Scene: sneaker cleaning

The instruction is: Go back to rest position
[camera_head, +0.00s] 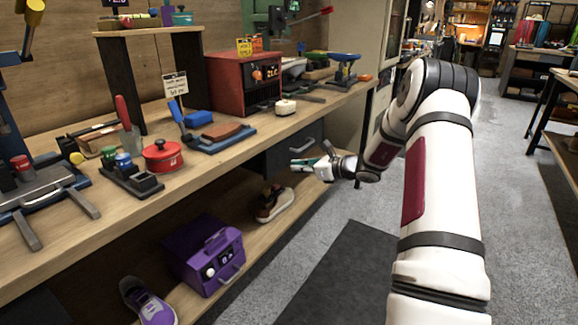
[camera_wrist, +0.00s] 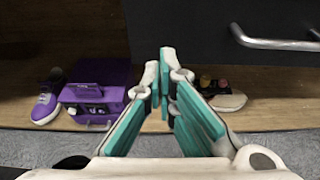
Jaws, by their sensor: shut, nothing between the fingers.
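My gripper (camera_head: 305,166) is at the end of my white arm, in front of the workbench near the dark drawer. In the wrist view my gripper (camera_wrist: 165,62) has its teal-padded fingers together at the tips, with nothing between them. A brown and white sneaker (camera_head: 273,203) stands on the lower shelf, below and left of my gripper and apart from it. In the wrist view this sneaker (camera_wrist: 228,101) is partly hidden behind the right finger. A purple sneaker (camera_head: 148,303) stands farther left on the shelf and also shows in the wrist view (camera_wrist: 45,108).
A purple box (camera_head: 207,255) with a handle stands between the sneakers. The bench top (camera_head: 250,130) holds a red oven (camera_head: 243,84), a red pot (camera_head: 163,156) and several tools. A drawer with a metal handle (camera_wrist: 275,42) is close ahead. The grey floor to the right has free room.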

